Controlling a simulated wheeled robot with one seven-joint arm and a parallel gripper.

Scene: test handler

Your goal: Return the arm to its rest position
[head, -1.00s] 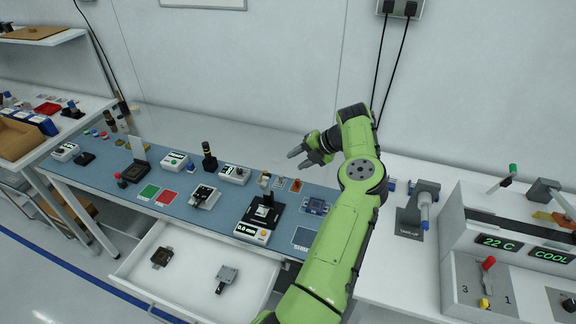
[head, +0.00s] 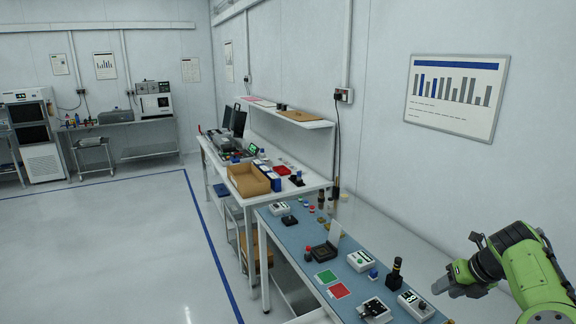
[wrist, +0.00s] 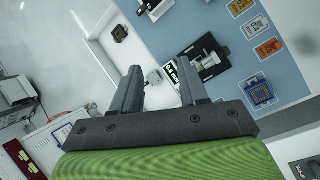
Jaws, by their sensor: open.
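My green arm shows at the lower right of the head view, bent, with my gripper (head: 447,284) pointing left over the right end of the blue-topped bench. In the wrist view my gripper (wrist: 158,88) has its two grey fingers spread apart with nothing between them. It hangs above the bench, clear of everything on it. The rest of my arm is cut off by the head view's edge.
The blue bench mat (head: 291,240) carries small devices, a green card (head: 326,277) and a red card (head: 340,291). A cardboard box (head: 247,180) stands on the white bench behind. A wall chart (head: 455,95) hangs at right. The floor at left is clear.

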